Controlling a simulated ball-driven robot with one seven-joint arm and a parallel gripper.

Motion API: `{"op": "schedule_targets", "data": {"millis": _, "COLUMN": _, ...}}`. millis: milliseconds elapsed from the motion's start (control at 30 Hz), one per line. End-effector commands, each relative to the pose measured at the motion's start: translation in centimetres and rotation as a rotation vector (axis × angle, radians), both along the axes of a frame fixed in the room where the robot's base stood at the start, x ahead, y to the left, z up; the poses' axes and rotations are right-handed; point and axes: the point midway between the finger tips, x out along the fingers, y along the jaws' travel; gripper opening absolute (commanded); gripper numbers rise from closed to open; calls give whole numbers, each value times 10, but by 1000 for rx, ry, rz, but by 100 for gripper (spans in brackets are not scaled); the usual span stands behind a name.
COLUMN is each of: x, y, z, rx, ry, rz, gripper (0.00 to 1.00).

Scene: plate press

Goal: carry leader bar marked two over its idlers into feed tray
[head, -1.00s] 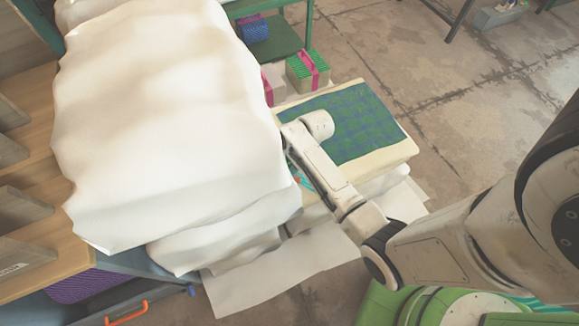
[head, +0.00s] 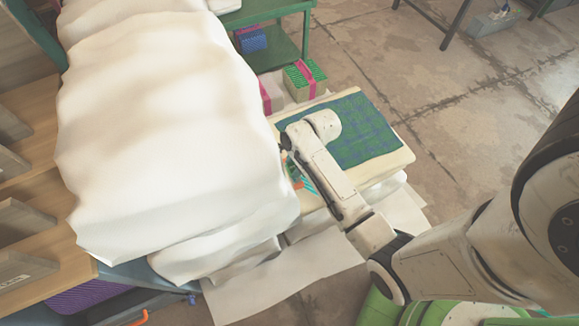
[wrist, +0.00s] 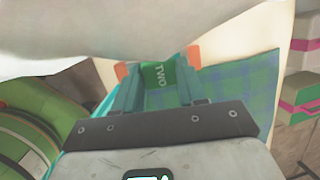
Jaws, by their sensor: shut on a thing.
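My gripper (wrist: 158,72) shows in the wrist view with its two orange-tipped fingers on either side of a green piece marked TWO (wrist: 159,76), the leader bar. It is shut on the bar. The white sheet (wrist: 140,28) hangs close over the fingertips and hides the bar's far part. In the head view my gripper (head: 301,180) is partly hidden beside the right edge of the large white draped web (head: 170,130). The bar cannot be made out there. I cannot pick out the idlers or the feed tray for certain.
A blue-green plaid cloth (head: 365,130) lies on a cream slab (head: 385,165) right of the web. Strapped bundles (head: 304,78) and a green table (head: 285,50) stand behind. A wooden shelf (head: 30,225) is at left. Open concrete floor (head: 440,120) lies to the right.

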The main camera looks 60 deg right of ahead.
Motion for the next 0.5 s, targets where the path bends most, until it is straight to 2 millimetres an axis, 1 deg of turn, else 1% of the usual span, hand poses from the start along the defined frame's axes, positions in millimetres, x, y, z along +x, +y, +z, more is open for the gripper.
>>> {"op": "schedule_targets", "data": {"millis": 33, "x": -9, "y": -1, "z": 14, "rx": -2, "ry": -3, "rz": -2, "gripper": 0}}
{"op": "schedule_targets", "data": {"millis": 167, "x": -33, "y": -4, "z": 44, "rx": -3, "ry": -3, "rz": -2, "gripper": 0}}
{"op": "schedule_targets", "data": {"millis": 300, "x": -68, "y": -7, "z": 57, "rx": -1, "ry": 0, "rz": -3, "gripper": 0}}
{"op": "schedule_targets", "data": {"millis": 400, "x": -88, "y": -9, "z": 66, "rx": -1, "ry": 0, "rz": -2, "gripper": 0}}
{"op": "schedule_targets", "data": {"millis": 500, "x": -103, "y": -11, "z": 73, "rx": -1, "ry": -1, "rz": -1, "gripper": 0}}
